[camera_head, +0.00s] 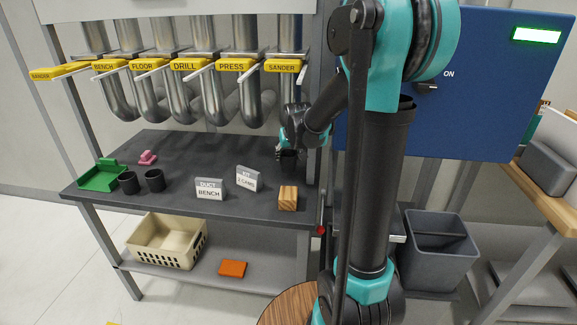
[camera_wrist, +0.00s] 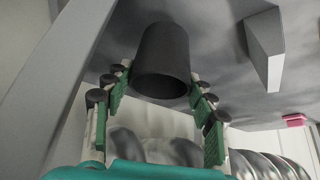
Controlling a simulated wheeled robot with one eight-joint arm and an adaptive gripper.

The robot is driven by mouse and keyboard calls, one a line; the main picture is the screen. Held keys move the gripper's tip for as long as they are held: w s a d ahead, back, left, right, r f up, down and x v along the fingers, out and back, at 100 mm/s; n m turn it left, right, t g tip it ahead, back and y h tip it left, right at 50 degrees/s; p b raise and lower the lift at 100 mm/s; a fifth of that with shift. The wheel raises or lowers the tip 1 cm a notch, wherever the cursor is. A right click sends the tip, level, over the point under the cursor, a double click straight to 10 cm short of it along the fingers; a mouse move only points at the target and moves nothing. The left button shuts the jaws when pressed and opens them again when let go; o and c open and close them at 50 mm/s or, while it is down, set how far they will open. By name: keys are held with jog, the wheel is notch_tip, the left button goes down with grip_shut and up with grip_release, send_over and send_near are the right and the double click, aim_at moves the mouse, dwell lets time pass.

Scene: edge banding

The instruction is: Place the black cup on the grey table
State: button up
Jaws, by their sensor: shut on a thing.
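The grey table (camera_head: 190,160) is a dark bench top at the left and centre. My gripper (camera_head: 285,150) is at its back right corner, shut on a black cup (camera_head: 288,161). In the wrist view my gripper's green-padded fingers (camera_wrist: 161,88) flank the black cup (camera_wrist: 164,55) on both sides. The head view is too small and dark to tell whether the held cup touches the table. Two more black cups, one on the left (camera_head: 129,183) and one beside it (camera_head: 154,181), stand upright at the table's front left.
A green tray (camera_head: 100,176), a pink object (camera_head: 147,157), two white-and-grey signs (camera_head: 211,189) (camera_head: 246,179) and a wooden block (camera_head: 288,198) are on the table. Metal pipes (camera_head: 205,95) rise behind it. The middle of the table is clear.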

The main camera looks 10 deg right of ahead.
aim_at(288, 165)
jog(key=shift+f, duration=2.3)
jog(key=shift+f, duration=0.15)
jog(key=o, duration=0.9)
jog(key=shift+c, duration=0.2)
jog(key=v, duration=1.1)
jog(key=shift+s+r, duration=0.1)
jog(key=shift+r, duration=0.3)
jog(key=s+d+f+g, duration=0.1)
jog(key=s+f, duration=0.6)
jog(key=s, duration=0.5)
jog(key=s+d+f+g, duration=0.1)
jog(key=s+f, duration=0.5)
jog(key=s, duration=0.6)
jog(key=shift+s+d+f+m, duration=0.15)
jog(key=shift+d+f+m, duration=0.2)
jog(key=shift+d, duration=0.2)
